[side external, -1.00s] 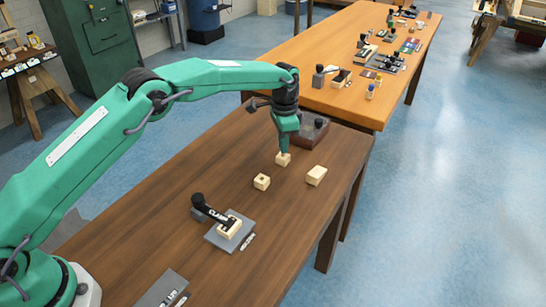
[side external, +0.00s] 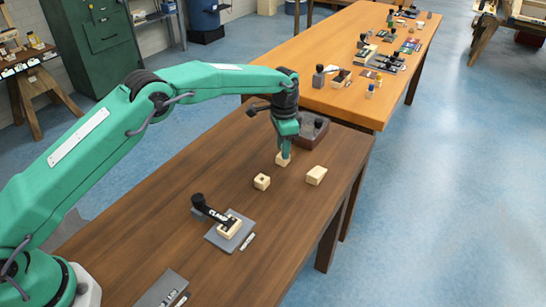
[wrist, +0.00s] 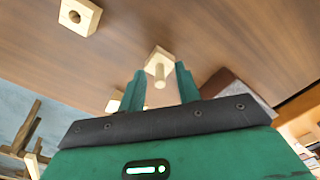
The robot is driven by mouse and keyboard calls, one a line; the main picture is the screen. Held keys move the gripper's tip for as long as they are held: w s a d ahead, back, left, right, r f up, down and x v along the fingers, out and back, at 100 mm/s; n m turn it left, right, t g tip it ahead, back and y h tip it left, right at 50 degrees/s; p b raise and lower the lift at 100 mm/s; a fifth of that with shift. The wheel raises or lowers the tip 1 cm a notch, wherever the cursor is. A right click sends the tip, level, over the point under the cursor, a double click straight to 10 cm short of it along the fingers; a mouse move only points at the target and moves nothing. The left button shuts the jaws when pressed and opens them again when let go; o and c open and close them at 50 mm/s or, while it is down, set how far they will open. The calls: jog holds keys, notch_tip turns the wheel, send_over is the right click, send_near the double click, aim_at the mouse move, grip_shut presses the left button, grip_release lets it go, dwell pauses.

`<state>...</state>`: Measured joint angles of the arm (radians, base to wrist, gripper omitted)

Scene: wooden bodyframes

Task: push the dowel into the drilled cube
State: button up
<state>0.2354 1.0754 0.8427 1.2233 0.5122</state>
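The drilled cube (side external: 262,181) is a pale wooden block with a dark hole in its top. It also shows at the upper left of the wrist view (wrist: 84,12). The dowel (wrist: 159,75) is a short pale peg that stands up from another pale block (wrist: 158,54). That block shows below my gripper (side external: 284,158) in the side view. In the wrist view my gripper's (wrist: 160,88) two green fingers are apart, one on each side of the dowel, with visible gaps. How deep the dowel sits is hidden.
A plain pale block (side external: 316,175) lies to the right. A grey plate with a black-handled clamp (side external: 212,214) stands nearer the front. A dark box with a knob (side external: 312,132) is behind my gripper. The wood around the cube is clear.

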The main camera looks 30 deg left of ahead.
notch_tip(320, 180, up, 7)
jog(key=shift+r, duration=0.4)
dwell(0.4)
dwell(0.8)
jog(key=s+a+r+n+t, duration=0.1)
jog(key=s+a+r+n, duration=0.1)
jog(key=s+a+r, duration=0.5)
jog(key=s+a+r+n+t, duration=0.2)
jog(key=s+a+r, duration=0.1)
jog(key=s+r, duration=0.75)
jog(key=s+a+f+n+t, duration=0.1)
jog(key=s+a+f+n, duration=0.1)
jog(key=s, duration=0.9)
jog(key=s+a+f+n+t, duration=0.1)
jog(key=s+a+f+n, duration=0.1)
jog(key=s, duration=0.9)
jog(key=shift+s+a+n+t, duration=0.3)
jog(key=shift+a, duration=0.2)
